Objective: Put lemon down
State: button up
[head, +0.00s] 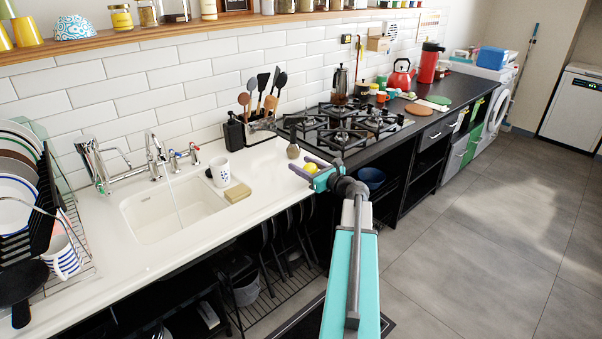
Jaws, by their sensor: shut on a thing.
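The yellow lemon (311,168) is small in the head view, at the end of my teal arm. My gripper (308,169) is shut on the lemon, near the right end of the white counter (262,182) by the hob. The gripper's fingers point left toward the counter, and part of the lemon is hidden by them. I cannot tell whether the lemon touches the counter or is held just above it.
The gas hob (345,125) is behind and right of the gripper. The sink (172,208), a patterned mug (219,171) and a sponge-like block (237,192) are left. Bare counter lies between block and gripper.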

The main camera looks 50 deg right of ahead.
aim_at(300, 179)
jog(key=shift+w, duration=0.1)
jog(key=shift+w, duration=0.25)
jog(key=shift+w+f, duration=0.15)
jog(key=shift+f, duration=0.6)
jog(key=shift+w+f, duration=0.15)
jog(key=shift+f, duration=0.9)
jog(key=shift+f, duration=0.15)
jog(key=o, duration=1.1)
